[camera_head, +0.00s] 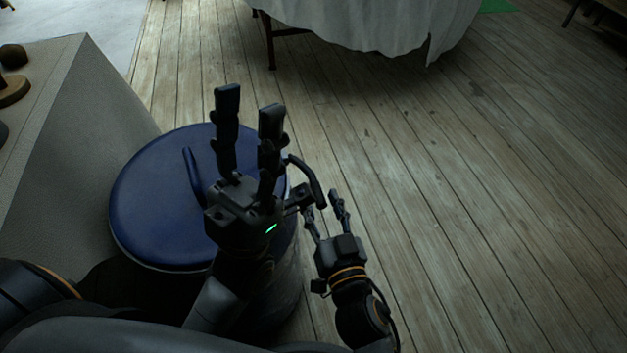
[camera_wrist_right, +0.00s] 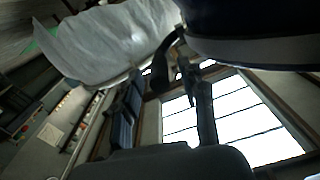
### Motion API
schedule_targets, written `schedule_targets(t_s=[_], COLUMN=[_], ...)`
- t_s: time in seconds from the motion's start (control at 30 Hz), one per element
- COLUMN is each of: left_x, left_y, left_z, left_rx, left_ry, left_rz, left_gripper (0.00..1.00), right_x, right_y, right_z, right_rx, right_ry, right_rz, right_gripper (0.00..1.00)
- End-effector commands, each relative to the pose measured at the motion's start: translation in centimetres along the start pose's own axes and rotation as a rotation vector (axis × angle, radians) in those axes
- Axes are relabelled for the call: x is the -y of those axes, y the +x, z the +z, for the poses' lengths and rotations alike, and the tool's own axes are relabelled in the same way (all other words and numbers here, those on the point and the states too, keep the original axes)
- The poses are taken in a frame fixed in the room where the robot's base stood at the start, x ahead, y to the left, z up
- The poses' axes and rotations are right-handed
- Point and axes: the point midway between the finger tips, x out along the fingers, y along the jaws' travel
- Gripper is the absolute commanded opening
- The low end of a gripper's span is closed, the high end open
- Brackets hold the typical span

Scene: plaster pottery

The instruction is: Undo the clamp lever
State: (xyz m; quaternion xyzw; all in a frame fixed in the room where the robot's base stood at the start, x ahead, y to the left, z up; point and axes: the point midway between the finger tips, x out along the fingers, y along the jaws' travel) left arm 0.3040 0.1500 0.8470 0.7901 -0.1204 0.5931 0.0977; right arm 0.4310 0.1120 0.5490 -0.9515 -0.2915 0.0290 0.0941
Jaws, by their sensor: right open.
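A drum with a round blue lid (camera_head: 150,200) stands upright in the head view. The dark curved clamp lever (camera_head: 308,178) sticks out from the right side of its rim. In the right wrist view the lever (camera_wrist_right: 161,66) hangs by the dark drum rim (camera_wrist_right: 255,50). My right gripper (camera_head: 323,204) is open just right of the drum, its fingertips close to the lever's end. In the wrist view the lever appears between its fingertips (camera_wrist_right: 160,72); contact is unclear. My left gripper (camera_head: 249,100) is open and empty over the lid, hiding part of it.
A blue handle (camera_head: 192,173) rises from the lid. A grey block-like stand (camera_head: 85,130) is close on the left. A cloth-covered table (camera_head: 375,25) stands at the back. The wooden floor (camera_head: 480,200) to the right is clear.

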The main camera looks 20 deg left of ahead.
Motion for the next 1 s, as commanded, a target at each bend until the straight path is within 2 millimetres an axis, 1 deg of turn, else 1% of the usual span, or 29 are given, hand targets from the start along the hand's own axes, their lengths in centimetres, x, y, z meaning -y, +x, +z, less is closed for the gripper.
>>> schedule_targets(t_s=[0.03, 0.1, 0.17, 0.3, 0.5, 0.73, 0.77, 0.8, 0.87, 0.9, 0.97, 1.0], left_x=[-0.1, -0.1, -0.1, -0.1, -0.1, -0.1, -0.1, -0.1, -0.1, -0.1, -0.1, -0.1], left_y=[-0.3, -0.6, -0.7, -1.1, -1.2, -1.2, -1.2, -1.2, -1.2, -1.2, -1.2, -1.2], left_z=[-0.5, -0.9, -1.3, -1.2, -1.2, -1.2, -1.2, -1.2, -1.2, -1.1, -1.1, -1.1], left_rx=[-0.032, -0.056, -0.077, -0.078, -0.077, -0.076, -0.076, -0.076, -0.076, -0.076, -0.075, -0.075], left_ry=[-0.002, -0.004, -0.005, -0.005, -0.005, -0.005, -0.005, -0.005, -0.005, -0.005, -0.005, -0.005], left_rz=[0.000, 0.000, 0.001, 0.001, 0.001, 0.001, 0.001, 0.001, 0.001, 0.001, 0.001, 0.001], left_gripper=[0.40, 0.40, 0.40, 0.40, 0.40, 0.40, 0.40, 0.40, 0.40, 0.40, 0.40, 0.40], right_x=[0.0, 0.0, 0.0, 0.0, 0.0, 0.0, 0.0, 0.0, 0.0, 0.0, 0.0, 0.0], right_y=[1.1, 2.4, 3.3, 4.9, 5.9, 6.0, 6.0, 5.9, 5.9, 5.9, 5.9, 5.9], right_z=[0.0, 0.1, 0.1, 0.1, 0.0, 0.0, 0.0, 0.0, 0.0, 0.0, 0.0, 0.0], right_rx=[-0.004, -0.003, -0.002, -0.001, 0.000, 0.000, 0.000, 0.000, 0.000, 0.000, 0.000, 0.000], right_ry=[-0.004, -0.002, -0.003, -0.001, -0.001, -0.001, -0.001, -0.001, -0.001, -0.001, -0.001, -0.001], right_rz=[-0.002, -0.001, -0.002, -0.001, 0.000, 0.000, 0.000, 0.000, 0.000, 0.000, 0.000, 0.001], right_gripper=[0.42, 0.42, 0.42, 0.42, 0.42, 0.42, 0.40, 0.32, 0.20, 0.12, 0.00, 0.00])
